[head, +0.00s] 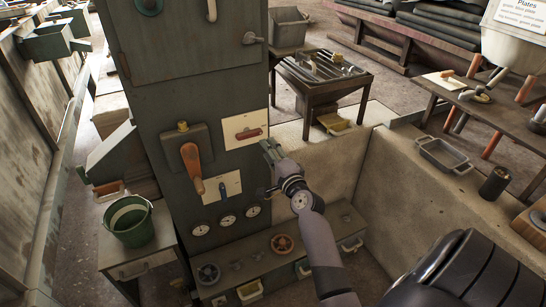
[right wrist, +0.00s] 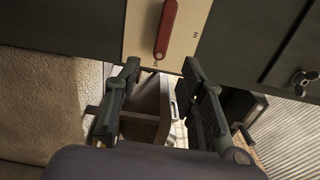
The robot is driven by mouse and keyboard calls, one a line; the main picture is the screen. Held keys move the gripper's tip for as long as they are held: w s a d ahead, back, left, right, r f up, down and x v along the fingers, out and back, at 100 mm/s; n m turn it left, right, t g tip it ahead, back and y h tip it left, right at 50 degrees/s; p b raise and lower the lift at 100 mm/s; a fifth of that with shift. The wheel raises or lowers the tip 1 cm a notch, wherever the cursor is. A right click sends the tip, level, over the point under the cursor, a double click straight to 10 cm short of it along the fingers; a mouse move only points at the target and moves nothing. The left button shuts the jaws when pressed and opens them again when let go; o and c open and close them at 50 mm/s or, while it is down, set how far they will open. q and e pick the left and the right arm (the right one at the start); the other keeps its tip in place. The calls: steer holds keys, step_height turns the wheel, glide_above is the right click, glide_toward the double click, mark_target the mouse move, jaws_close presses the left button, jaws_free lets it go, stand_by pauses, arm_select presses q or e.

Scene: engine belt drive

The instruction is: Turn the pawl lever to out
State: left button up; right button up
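A red lever (head: 249,133) lies almost level on a cream plate (head: 233,124) on the front of the tall dark green cabinet. I take it for the pawl lever, but its label is too small to read. In the right wrist view the red lever (right wrist: 166,30) is just beyond the fingertips, with small marks on the plate (right wrist: 191,22). My right gripper (head: 269,147) is just below and right of the lever, near the cabinet's edge. Its fingers (right wrist: 161,66) are apart, empty and not touching the lever. My left gripper is not in view.
An orange-handled crank (head: 191,168) sticks out left of the lever. Below are a smaller plate with a lever (head: 222,187) and several gauges (head: 228,220). A low shelf with handwheels (head: 282,244) stands at the cabinet's foot. A concrete wall (head: 315,168) is to the right.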

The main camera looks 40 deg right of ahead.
steer(key=shift+v, duration=1.35)
stand_by(1.4)
